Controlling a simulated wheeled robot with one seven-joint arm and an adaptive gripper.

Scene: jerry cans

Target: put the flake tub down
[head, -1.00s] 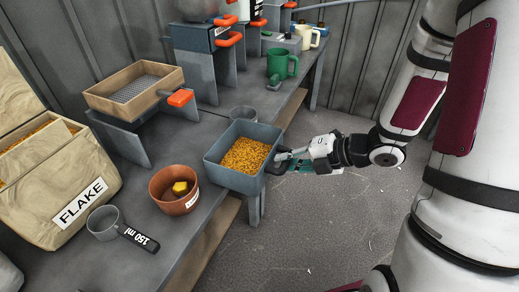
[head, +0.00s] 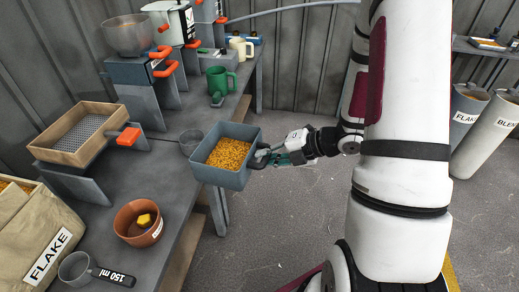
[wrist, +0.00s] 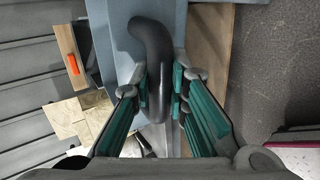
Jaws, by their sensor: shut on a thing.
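The flake tub is a blue-grey open box (head: 222,179) with orange flakes (head: 230,153) in it. It appears level at the right edge of the grey bench (head: 180,180), partly out past that edge. I cannot tell whether its base touches the bench. My gripper (head: 266,157) is at the tub's right side, shut on its dark handle. In the wrist view, the black curved handle (wrist: 158,75) lies between the green-padded fingers of my gripper (wrist: 160,95). The tub's wall shows there only in part.
A terracotta pot (head: 130,217), a 150 ml scoop (head: 75,268) and a FLAKE sack (head: 40,235) are nearer. A wooden sieve (head: 80,135) is left. A green mug (head: 217,82) stands farther back.

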